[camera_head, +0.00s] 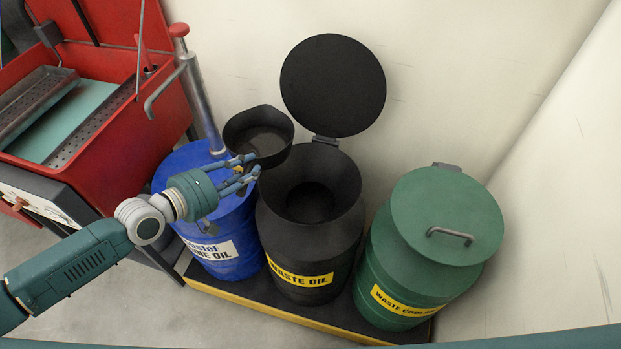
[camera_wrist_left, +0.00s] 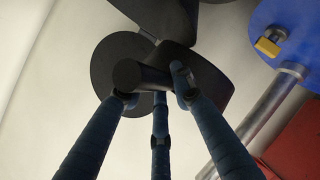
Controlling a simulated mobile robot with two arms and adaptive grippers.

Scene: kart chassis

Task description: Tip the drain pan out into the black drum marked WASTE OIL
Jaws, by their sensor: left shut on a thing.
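The black drain pan (camera_head: 258,128) is held in the air above the gap between the blue drum and the black drum. My left gripper (camera_head: 249,170) is shut on the pan's handle, which also shows between the fingers in the left wrist view (camera_wrist_left: 140,76). The pan looks roughly upright, its open top showing a dark brownish inside; I cannot tell how much oil is in it. The black drum marked WASTE OIL (camera_head: 305,245) stands to the right of the gripper, with its wide funnel mouth uncovered and its round lid (camera_head: 333,85) swung up behind. My right gripper is not in view.
A blue drum (camera_head: 225,245) stands left of the black one, partly behind my gripper. A green drum with a closed, handled lid (camera_head: 447,215) stands at the right. All are on a yellow-edged black platform (camera_head: 330,325). A red tool cart (camera_head: 110,155) and a metal pole (camera_head: 202,105) are at the left.

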